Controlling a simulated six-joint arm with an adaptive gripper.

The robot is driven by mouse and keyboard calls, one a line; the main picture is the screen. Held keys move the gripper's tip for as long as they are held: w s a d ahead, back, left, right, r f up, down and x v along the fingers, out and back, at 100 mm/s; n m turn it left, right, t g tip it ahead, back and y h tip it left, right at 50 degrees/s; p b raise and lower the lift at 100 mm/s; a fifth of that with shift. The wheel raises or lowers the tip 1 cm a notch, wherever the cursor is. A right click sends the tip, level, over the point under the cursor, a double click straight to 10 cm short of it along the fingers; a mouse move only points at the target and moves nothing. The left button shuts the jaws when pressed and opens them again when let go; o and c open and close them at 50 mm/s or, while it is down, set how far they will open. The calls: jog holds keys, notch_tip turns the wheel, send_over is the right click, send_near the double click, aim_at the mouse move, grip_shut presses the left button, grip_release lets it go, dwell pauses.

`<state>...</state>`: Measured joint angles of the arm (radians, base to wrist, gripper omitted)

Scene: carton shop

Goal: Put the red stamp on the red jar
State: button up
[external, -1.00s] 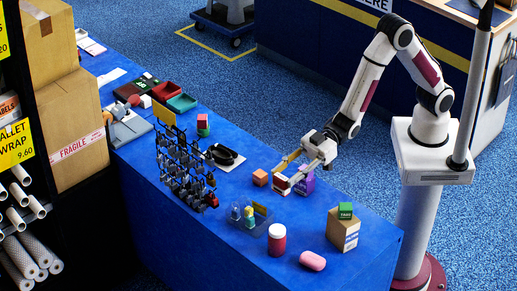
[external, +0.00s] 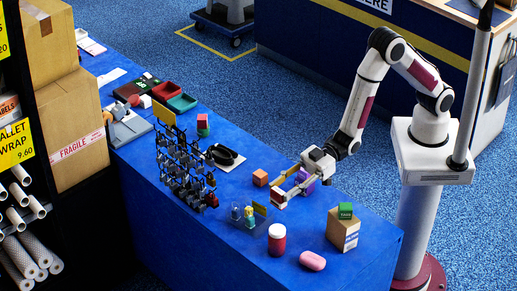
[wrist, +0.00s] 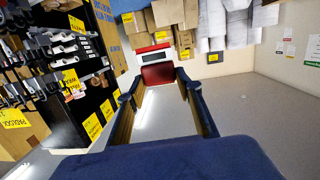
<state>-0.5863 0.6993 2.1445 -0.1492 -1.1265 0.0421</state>
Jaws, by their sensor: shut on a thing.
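The red jar (external: 277,240) stands upright on the blue table, with a pale lid. My gripper (external: 280,196) is shut on the red stamp (external: 276,197), which has a red and a whitish part. It holds the stamp above the table, behind the jar in the picture and apart from it. In the wrist view the stamp (wrist: 158,74) sits between the two fingertips. The jar cannot be made out in the wrist view.
A clear tray with small bottles (external: 249,216) stands just left of the jar. A pink soap-like piece (external: 312,261) and a carton (external: 342,234) topped by a green block (external: 345,210) are to its right. An orange cube (external: 260,177) and a rack of hanging items (external: 186,172) are farther left.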

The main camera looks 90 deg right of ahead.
aim_at(284, 202)
jog(key=shift+f, duration=0.15)
jog(key=shift+f, duration=2.75)
jog(key=shift+f, duration=0.1)
jog(key=shift+f, duration=2)
jog(key=shift+f, duration=0.15)
jog(key=o, duration=1.1)
